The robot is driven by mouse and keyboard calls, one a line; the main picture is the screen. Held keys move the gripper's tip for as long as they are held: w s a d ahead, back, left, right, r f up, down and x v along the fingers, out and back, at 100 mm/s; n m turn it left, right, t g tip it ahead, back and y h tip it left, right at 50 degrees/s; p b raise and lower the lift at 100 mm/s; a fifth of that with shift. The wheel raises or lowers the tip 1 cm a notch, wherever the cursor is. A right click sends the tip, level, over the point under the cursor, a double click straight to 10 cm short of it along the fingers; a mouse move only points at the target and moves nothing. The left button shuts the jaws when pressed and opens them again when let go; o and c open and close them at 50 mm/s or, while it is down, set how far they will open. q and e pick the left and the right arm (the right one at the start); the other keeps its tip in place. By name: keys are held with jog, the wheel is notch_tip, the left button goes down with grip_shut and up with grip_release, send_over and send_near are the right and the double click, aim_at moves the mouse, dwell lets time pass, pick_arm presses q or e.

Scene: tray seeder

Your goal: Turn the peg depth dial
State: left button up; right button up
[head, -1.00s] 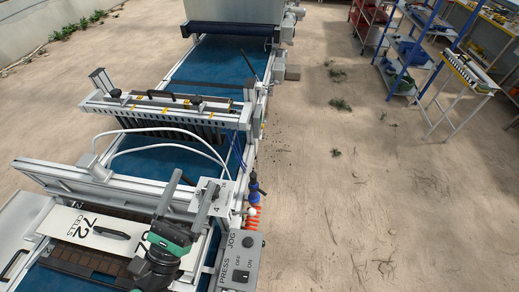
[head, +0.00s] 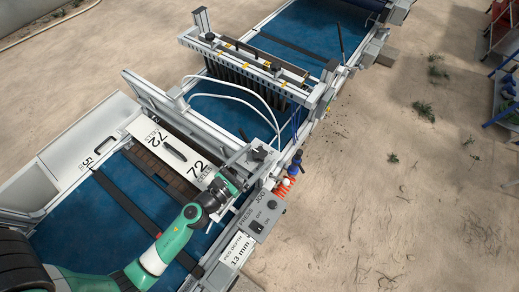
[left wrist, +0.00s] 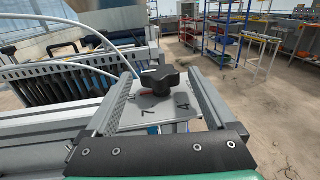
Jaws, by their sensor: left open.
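The peg depth dial is a black lobed knob (left wrist: 160,80) on a pale plate marked 7 and 4 in the left wrist view. A small red mark shows beside the knob. My left gripper (left wrist: 163,74) is open, with one finger on each side of the knob and gaps between. In the head view my left gripper (head: 246,158) is over the dial's plate, and the dial is small and partly covered there. A display panel reading PEG DEPTH 13 mm (head: 236,252) is at the machine's near right side. My right gripper is not in view.
A control box (head: 264,215) with PRESS and JOG controls is close to the dial. A white plate marked 72 cells (head: 150,128) lies over a brown tray on the blue belt (head: 85,220). White hoses (head: 235,105) arch behind the dial. Bare sandy ground lies to the right.

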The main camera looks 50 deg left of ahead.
pick_arm(q)
jog(key=shift+w+a, duration=0.1)
jog(key=shift+w, duration=1.2)
jog(key=c, duration=1.4)
